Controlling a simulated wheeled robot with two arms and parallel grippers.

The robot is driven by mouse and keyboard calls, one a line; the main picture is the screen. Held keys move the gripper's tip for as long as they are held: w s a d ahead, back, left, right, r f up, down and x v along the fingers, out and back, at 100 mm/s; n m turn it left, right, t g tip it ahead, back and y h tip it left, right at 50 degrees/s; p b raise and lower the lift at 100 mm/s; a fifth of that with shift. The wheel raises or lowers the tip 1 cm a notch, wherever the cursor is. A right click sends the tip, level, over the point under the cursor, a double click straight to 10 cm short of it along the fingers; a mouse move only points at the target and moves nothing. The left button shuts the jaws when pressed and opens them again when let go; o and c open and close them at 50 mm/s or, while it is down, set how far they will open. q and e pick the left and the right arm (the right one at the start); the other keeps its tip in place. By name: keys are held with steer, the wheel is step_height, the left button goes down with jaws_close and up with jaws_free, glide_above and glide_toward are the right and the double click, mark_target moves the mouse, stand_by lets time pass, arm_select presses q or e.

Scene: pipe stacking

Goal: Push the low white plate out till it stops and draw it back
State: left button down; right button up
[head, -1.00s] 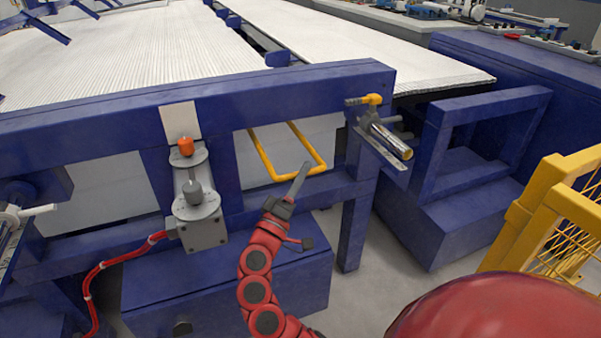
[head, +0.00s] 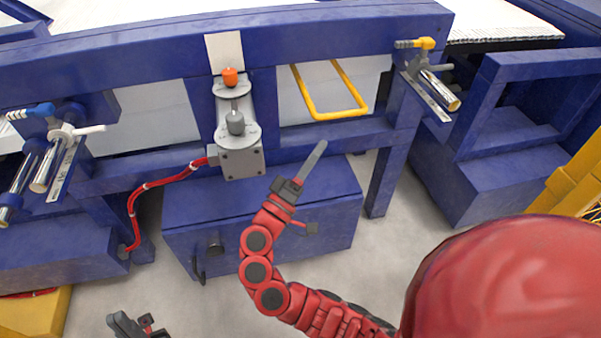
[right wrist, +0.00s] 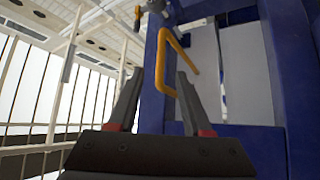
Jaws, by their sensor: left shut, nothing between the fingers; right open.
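White plates show low in the blue frame: one (head: 296,102) behind a yellow U-shaped handle (head: 341,115), another (head: 160,112) left of the centre post. I cannot tell which is the task's low plate. In the right wrist view, pale plates (right wrist: 207,62) stand behind the yellow handle (right wrist: 161,72). My right gripper (head: 319,151) is open and empty, below the handle in the head view and apart from it. In the right wrist view the handle shows between and beyond its fingers (right wrist: 160,85). My left gripper (head: 131,324) is shut and empty at the lower left, far from the plates.
A grey box with orange and grey knobs (head: 238,140) sits on the centre post, with a red cable (head: 140,190). A small white square (head: 225,52) is on the top beam. Chrome cylinders (head: 440,91) stand at right and left. A blue cabinet (head: 290,225) lies below; yellow fencing at right.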

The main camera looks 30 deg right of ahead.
steer(key=v, duration=0.6)
steer(key=shift+a, duration=0.15)
